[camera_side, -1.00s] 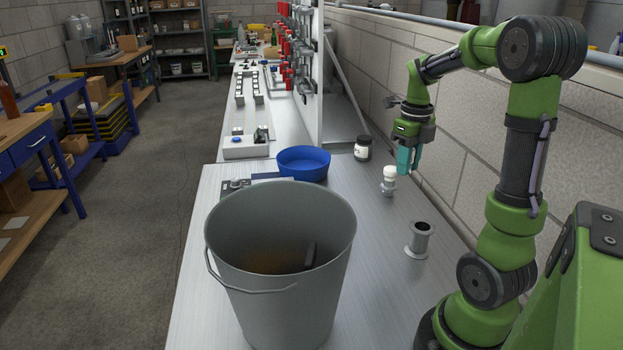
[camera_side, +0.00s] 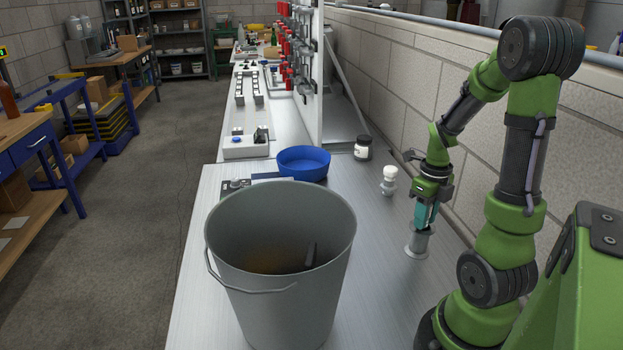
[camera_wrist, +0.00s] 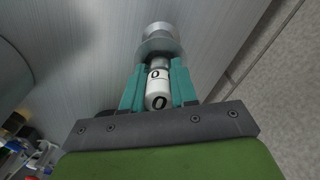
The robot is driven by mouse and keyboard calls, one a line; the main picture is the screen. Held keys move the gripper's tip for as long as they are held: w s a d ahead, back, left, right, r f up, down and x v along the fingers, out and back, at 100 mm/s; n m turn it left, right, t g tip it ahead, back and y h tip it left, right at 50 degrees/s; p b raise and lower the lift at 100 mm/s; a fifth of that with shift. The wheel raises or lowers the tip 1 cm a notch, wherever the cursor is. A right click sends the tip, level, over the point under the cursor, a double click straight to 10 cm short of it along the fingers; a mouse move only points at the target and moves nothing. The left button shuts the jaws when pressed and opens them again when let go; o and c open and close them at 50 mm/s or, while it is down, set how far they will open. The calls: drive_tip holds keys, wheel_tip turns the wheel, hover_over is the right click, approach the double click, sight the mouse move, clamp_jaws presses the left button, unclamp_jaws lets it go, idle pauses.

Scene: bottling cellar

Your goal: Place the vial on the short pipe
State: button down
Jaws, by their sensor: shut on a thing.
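The vial (camera_wrist: 157,92), a white cylinder with dark round marks, is between my teal fingers in the wrist view. My gripper (camera_side: 425,217) is shut on it and points down, directly over the short pipe (camera_side: 418,245). This grey, flanged pipe stands upright on the bench near the wall; my fingers hide its top in the side view. In the wrist view, grey round metal (camera_wrist: 160,42) shows just beyond the vial. I cannot tell whether the vial touches the pipe.
A small white-topped grey piece (camera_side: 389,182) stands behind my gripper. A large grey bucket (camera_side: 235,240) fills the front left. The block wall (camera_side: 480,165) is close on the right.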

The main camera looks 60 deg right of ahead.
drive_tip(key=shift+f, duration=0.15)
drive_tip(key=c, duration=0.9)
unclamp_jaws()
wheel_tip(320, 180, up, 12)
drive_tip(key=shift+d+r, duration=0.1)
drive_tip(key=shift+r, duration=0.15)
drive_tip(key=shift+f, duration=0.15)
